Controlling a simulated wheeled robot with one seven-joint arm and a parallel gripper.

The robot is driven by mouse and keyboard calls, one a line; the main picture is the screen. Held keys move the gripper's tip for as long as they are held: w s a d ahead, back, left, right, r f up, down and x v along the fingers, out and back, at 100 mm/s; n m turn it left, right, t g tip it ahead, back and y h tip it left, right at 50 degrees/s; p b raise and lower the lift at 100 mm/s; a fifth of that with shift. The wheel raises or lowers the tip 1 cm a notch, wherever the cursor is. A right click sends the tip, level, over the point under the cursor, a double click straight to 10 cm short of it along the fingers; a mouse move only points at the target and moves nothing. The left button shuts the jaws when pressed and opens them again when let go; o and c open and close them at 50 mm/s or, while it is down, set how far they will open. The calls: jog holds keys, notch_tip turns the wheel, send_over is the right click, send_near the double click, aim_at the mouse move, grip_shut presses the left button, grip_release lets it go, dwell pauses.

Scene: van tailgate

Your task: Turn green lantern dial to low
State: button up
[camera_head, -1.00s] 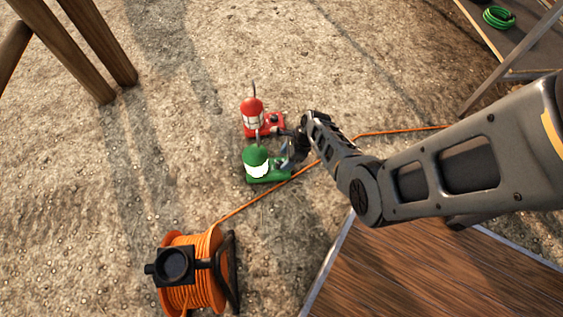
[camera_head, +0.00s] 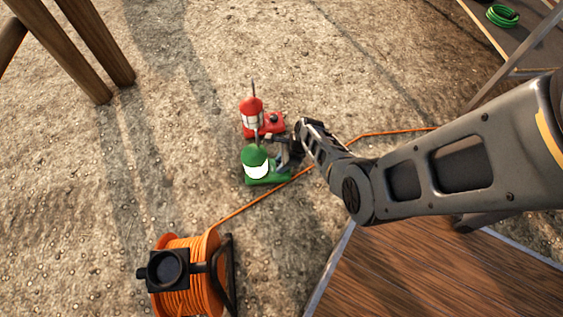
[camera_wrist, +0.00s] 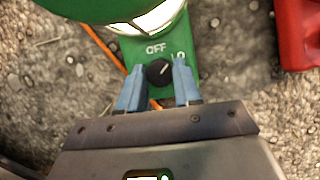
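The green lantern (camera_head: 257,163) stands on the ground, and its green base fills the upper middle of the wrist view (camera_wrist: 187,55). Its black dial (camera_wrist: 158,72) sits on the base below the printed word OFF, with a light pointer mark aimed to the upper right. Another label at the right of the base is partly hidden by a finger. My gripper (camera_wrist: 157,88) has its two blue-grey fingers apart, one on each side of the dial. A gap shows at the left finger; contact on the right is unclear. In the head view my gripper (camera_head: 284,158) is partly hidden by my arm.
A red lantern (camera_head: 252,115) stands just behind the green one; its base shows at the right in the wrist view (camera_wrist: 297,35). An orange cord (camera_head: 245,208) runs past the green lantern from an orange reel (camera_head: 188,280). A wooden surface (camera_head: 430,275) lies at lower right.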

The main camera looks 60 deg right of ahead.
jog(key=c, duration=0.5)
jog(key=shift+r+m+p, duration=0.2)
jog(key=shift+m+p, duration=0.1)
jog(key=shift+p, duration=0.4)
jog(key=shift+f+m+t+p, duration=0.15)
jog(key=shift+m+t+p, duration=0.2)
jog(key=shift+m, duration=0.15)
jog(key=o, duration=1)
